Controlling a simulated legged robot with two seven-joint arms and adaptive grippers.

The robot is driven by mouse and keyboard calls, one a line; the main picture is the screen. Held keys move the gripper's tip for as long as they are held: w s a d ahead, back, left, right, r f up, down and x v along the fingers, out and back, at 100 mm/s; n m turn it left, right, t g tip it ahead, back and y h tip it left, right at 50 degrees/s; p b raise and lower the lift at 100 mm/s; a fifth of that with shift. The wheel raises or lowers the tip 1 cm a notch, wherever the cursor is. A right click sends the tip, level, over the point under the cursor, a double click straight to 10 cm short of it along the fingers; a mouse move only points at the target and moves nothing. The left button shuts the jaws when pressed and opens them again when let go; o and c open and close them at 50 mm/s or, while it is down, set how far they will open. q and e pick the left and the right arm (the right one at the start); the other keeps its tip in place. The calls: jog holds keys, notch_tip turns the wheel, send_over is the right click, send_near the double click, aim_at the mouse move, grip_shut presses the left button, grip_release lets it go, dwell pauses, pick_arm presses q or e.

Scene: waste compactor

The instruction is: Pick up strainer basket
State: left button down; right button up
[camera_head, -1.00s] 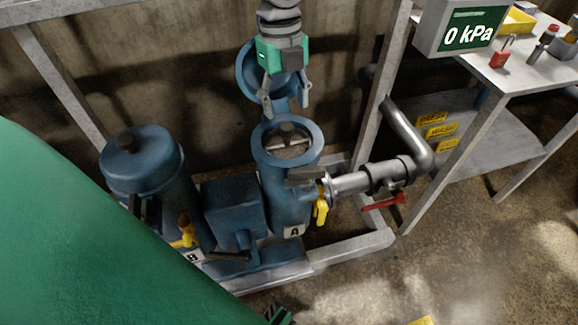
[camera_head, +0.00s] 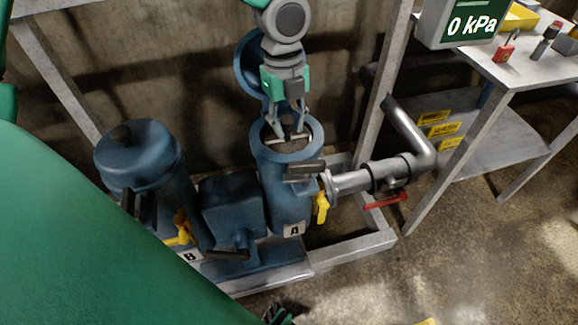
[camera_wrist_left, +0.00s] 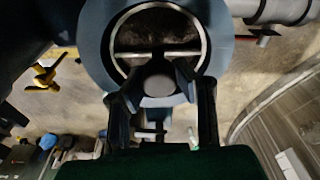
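The strainer basket (camera_wrist_left: 152,52) sits inside the open blue housing A (camera_head: 291,195). In the left wrist view it shows a bright metal rim, a dark inside and a crossbar with a round grey knob (camera_wrist_left: 158,86). My left gripper (camera_head: 287,134) points down into the housing's mouth, over the crossbar. In the left wrist view its two fingers (camera_wrist_left: 158,80) stand on either side of the knob, apart from each other. Whether they touch the knob is hard to tell. My right gripper is not clearly seen.
Housing A's blue lid (camera_head: 250,70) stands swung open behind the gripper. Closed housing B (camera_head: 140,160) is at left. A grey pipe (camera_head: 410,140) with a red-handled valve (camera_head: 386,201) runs right. Metal frame posts (camera_head: 385,95) flank the housing.

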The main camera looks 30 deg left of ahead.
pick_arm(q)
jog(key=shift+a, duration=0.3)
jog(key=shift+r, duration=0.1)
